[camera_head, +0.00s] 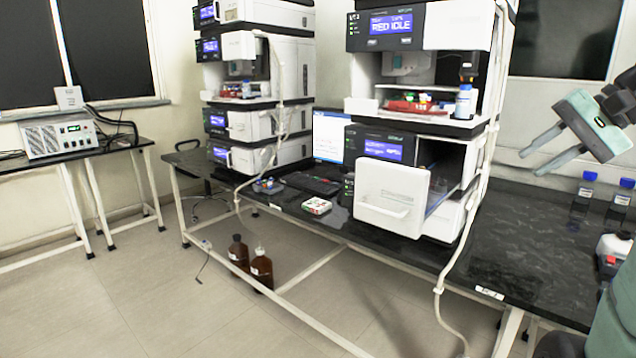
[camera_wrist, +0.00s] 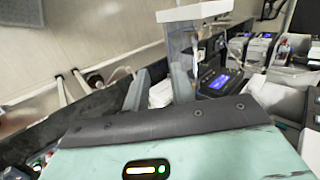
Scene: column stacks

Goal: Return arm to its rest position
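My gripper (camera_head: 530,164) shows at the right of the head view, raised above the black bench, with its green body tilted and its two grey fingers pointing down to the left. The fingers are apart with nothing between them. In the wrist view my gripper (camera_wrist: 160,75) also shows both fingers spread and empty. Part of my arm is cut off by the right edge of the head view.
The near instrument stack (camera_head: 420,100) stands left of my gripper. Its lower drawer (camera_head: 392,197) is pulled out. Blue-capped bottles (camera_head: 585,188) stand on the bench below right. A second stack (camera_head: 255,90) is farther left. Brown bottles (camera_head: 261,268) stand on the floor.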

